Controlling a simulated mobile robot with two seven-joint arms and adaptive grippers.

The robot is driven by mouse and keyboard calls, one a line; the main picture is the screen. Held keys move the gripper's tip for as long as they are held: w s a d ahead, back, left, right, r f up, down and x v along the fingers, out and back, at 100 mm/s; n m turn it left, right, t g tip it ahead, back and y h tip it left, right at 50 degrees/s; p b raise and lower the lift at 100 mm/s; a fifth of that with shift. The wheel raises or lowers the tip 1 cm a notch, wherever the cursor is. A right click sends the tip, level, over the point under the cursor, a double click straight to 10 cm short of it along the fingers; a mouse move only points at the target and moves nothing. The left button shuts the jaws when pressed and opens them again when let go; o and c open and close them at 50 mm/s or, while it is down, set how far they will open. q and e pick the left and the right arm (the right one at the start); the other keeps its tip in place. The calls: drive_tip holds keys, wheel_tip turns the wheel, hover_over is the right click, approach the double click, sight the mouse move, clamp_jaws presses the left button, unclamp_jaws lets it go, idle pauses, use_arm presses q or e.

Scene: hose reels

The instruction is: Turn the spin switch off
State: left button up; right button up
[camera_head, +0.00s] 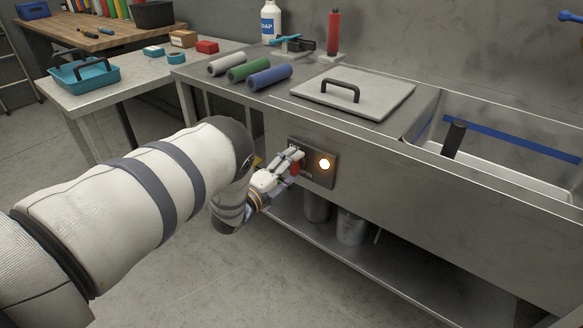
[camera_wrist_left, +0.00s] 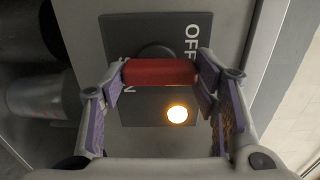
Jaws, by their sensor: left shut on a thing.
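The spin switch is a red bar-shaped knob (camera_wrist_left: 160,72) on a dark control panel (camera_wrist_left: 125,30), on the front of the metal counter. The panel also shows in the head view (camera_head: 330,181). My left gripper (camera_head: 293,163) is at the panel, its fingers closed on the two ends of the red knob. In the left wrist view the knob lies straight across between the fingertips (camera_wrist_left: 161,74). The letters OFF are readable at the panel's right there; a partly hidden label is at the left. A round lamp (camera_wrist_left: 177,114) glows yellow-white. My right gripper is out of view.
The counter carries a lid with a black handle (camera_head: 357,105), coloured rolls (camera_head: 270,77), and a sink (camera_head: 500,155) at right. Metal canisters (camera_head: 351,226) stand on the low shelf below the panel. A side table (camera_head: 130,90) stands at left. The floor in front is clear.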

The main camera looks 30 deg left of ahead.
use_arm(q)
drive_tip(key=o, duration=1.2)
drive_tip(key=shift+c, duration=0.2)
drive_tip(key=s+a, duration=0.1)
drive_tip(key=s, duration=1.1)
